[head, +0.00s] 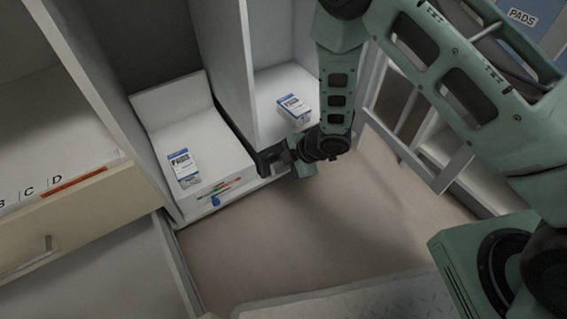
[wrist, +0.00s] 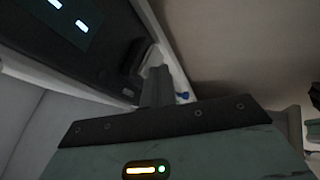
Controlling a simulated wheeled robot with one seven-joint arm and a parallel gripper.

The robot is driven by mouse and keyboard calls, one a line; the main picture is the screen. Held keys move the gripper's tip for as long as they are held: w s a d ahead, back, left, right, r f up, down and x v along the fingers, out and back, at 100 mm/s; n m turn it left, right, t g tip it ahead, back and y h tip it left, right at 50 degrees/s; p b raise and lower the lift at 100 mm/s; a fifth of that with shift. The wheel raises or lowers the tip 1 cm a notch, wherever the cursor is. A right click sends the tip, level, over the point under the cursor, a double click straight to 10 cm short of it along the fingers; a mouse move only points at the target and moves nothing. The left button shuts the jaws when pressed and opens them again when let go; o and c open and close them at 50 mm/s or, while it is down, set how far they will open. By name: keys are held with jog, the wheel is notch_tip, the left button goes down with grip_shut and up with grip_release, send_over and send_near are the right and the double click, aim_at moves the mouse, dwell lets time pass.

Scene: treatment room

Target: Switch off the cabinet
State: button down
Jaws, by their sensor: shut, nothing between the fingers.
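The white cabinet (head: 222,85) stands open-fronted at the centre left of the head view. In the wrist view a dark panel (wrist: 60,45) with small lit white marks fills the upper left. A dark raised piece (wrist: 133,58) sits at the panel's right edge; I cannot tell whether it is a switch. My gripper (head: 272,160) is at the cabinet's front edge, by the divider's lower end. Its fingers (wrist: 156,72) are shut and empty, close beside the raised piece; I cannot tell whether they touch it. My wrist hides the panel in the head view.
Two small boxes (head: 184,167) and (head: 294,108) lie on the cabinet's shelves. A blue knob (head: 215,201) is on the lower front edge. A cream drawer (head: 75,215) juts out at left. A white frame (head: 440,165) stands at right. The floor (head: 300,235) in front is clear.

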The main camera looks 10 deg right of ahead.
jog(key=shift+r, duration=0.15)
jog(key=shift+r+p, duration=0.7)
